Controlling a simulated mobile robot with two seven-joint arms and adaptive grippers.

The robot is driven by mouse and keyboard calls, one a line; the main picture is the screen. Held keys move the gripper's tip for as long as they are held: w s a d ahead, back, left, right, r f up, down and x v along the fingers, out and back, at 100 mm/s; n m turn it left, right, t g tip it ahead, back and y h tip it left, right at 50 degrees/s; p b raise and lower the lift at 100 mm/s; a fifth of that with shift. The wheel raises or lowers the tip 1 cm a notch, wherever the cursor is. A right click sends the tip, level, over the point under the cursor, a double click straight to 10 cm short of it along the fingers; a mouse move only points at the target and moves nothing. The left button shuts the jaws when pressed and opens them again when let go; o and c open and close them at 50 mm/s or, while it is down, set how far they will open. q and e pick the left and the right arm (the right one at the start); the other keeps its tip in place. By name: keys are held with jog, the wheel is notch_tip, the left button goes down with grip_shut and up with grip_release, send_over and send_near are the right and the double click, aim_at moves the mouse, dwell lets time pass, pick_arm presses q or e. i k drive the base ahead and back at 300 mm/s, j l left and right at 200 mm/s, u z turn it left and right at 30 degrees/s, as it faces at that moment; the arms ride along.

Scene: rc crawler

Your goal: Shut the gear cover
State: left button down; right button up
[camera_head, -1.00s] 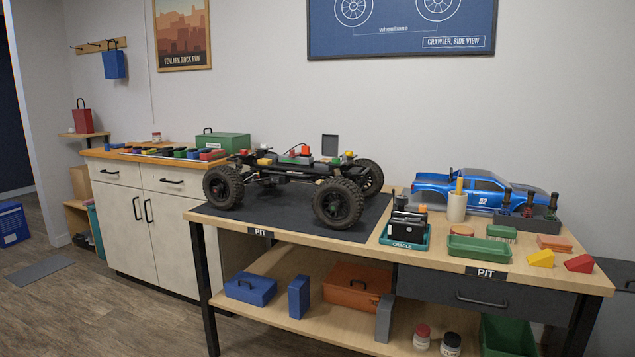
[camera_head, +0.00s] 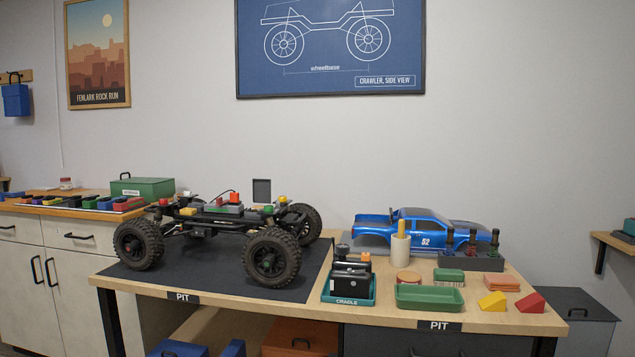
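The crawler chassis (camera_head: 215,226) stands on its wheels on a dark mat (camera_head: 200,283) at the left of the pit bench. A small dark grey panel (camera_head: 262,190) stands upright above the far side of the chassis. It looks like an open cover, but I cannot tell for sure that it is the gear cover. Red, yellow, green and grey parts sit along the top of the chassis. Neither of my grippers shows in the view.
A cradle (camera_head: 347,301) holds black packs right of the mat. Beyond are a blue body shell (camera_head: 420,229), a green tray (camera_head: 429,298), a cup (camera_head: 400,249), and yellow (camera_head: 493,301) and red (camera_head: 531,302) wedges. A side counter (camera_head: 60,207) stands at left.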

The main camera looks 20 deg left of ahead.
aim_at(261, 188)
jog(key=i+j+z, duration=0.2)
jog(key=j, duration=0.15)
jog(key=i+j+z, duration=0.2)
jog(key=j+z, duration=0.15)
jog(key=j, duration=0.3)
jog(key=i+j, duration=0.1)
jog(key=j, duration=0.25)
jog(key=i+j+z, duration=0.1)
jog(key=j, duration=0.3)
jog(key=i+j, duration=0.1)
jog(key=j, duration=0.25)
jog(key=z, duration=0.05)
